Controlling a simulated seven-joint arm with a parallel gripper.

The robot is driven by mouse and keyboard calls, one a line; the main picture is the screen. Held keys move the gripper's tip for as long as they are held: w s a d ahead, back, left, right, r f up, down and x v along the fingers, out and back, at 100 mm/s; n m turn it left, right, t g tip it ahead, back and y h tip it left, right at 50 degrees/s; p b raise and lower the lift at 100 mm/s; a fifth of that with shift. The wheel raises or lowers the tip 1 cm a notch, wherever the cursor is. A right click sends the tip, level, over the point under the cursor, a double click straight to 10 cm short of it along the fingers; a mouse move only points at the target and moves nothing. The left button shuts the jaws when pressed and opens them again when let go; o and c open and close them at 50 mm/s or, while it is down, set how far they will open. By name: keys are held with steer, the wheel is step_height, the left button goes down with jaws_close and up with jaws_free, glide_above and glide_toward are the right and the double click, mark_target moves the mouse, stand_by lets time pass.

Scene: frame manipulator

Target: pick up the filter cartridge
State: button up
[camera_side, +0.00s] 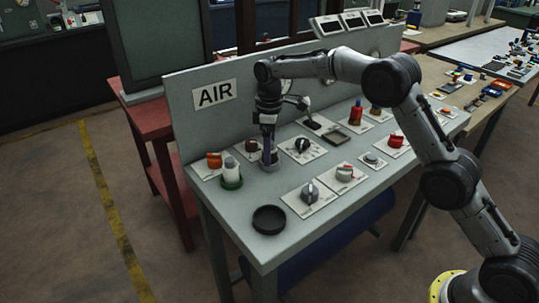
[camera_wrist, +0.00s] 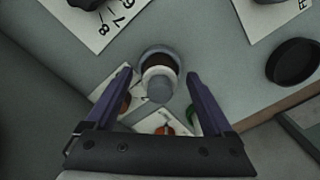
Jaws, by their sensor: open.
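The filter cartridge appears to be the pale upright piece with a rounded grey top (camera_wrist: 159,88), seen between my fingers in the wrist view. It seems to stand in a grey round cup (camera_wrist: 160,53) with a dark brown inside. My gripper (camera_wrist: 160,73) is open, with one finger on each side of it; I cannot tell whether either touches. In the side view my gripper (camera_side: 268,160) points straight down over the cup, and its fingers hide the cartridge. A similar white cylinder (camera_side: 231,168) in a green base (camera_side: 231,183) stands just left of my gripper.
An orange knob (camera_side: 214,160) is close behind the white cylinder. A black dial (camera_side: 302,145) is right of my gripper. An empty black dish (camera_side: 269,219) lies near the front. The upright AIR panel (camera_side: 214,94) stands behind.

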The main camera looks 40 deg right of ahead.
jaws_close()
steer(key=shift+r, duration=0.15)
